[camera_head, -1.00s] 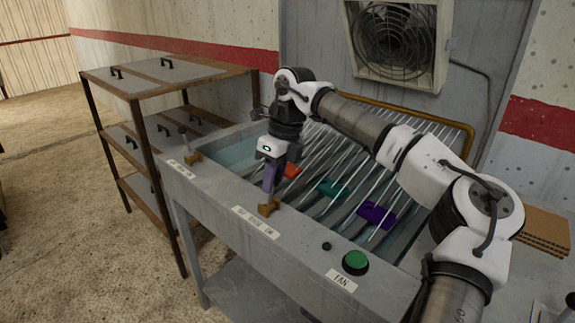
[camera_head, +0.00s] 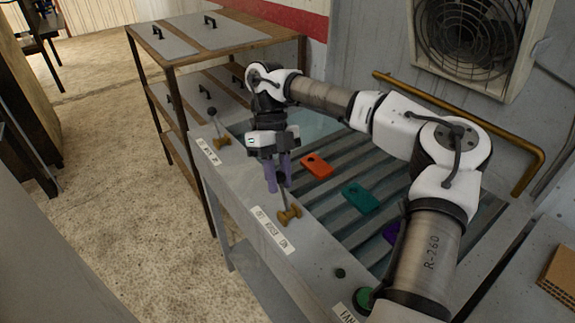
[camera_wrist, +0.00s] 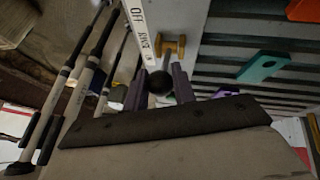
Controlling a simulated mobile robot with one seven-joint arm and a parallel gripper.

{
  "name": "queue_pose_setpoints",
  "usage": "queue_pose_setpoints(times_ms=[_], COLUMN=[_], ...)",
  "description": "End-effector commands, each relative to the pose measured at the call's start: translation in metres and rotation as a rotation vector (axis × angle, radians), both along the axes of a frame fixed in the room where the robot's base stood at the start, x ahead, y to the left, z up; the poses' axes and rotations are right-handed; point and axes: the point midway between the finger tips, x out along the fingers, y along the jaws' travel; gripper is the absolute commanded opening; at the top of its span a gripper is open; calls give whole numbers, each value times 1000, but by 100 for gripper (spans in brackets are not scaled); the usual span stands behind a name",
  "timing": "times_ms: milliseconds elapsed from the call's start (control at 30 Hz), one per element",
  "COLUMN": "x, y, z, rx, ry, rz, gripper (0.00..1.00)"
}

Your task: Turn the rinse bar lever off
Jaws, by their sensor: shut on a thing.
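The rinse bar lever (camera_head: 285,198) stands on a brass base on the grey front ledge of the sink unit. Its thin stem tilts a little left in the head view. A white label (camera_head: 272,231) lies beside it; OFF can be read at one end in the wrist view (camera_wrist: 138,16). My gripper (camera_head: 277,182) points down over the lever, with purple fingers. In the wrist view, the lever's black knob (camera_wrist: 160,82) sits between the two fingertips (camera_wrist: 160,88), and the gripper is shut on it. The brass base (camera_wrist: 173,47) shows beyond.
A second lever (camera_head: 217,130) with its own label stands farther left on the ledge. Orange (camera_head: 317,166), teal (camera_head: 360,198) and purple tags lie on the slatted rack. A green button (camera_head: 363,299) is partly hidden by my arm. A shelf unit (camera_head: 165,70) stands behind left.

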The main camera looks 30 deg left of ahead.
Motion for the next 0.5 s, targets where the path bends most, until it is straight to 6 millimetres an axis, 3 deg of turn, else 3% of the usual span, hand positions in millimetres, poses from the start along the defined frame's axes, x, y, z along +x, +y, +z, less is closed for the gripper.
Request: queue_pose_setpoints(times_ms=[500], x=[-4], y=[2], z=[-1], rx=[-39], ry=[12], rz=[-4], gripper=[0])
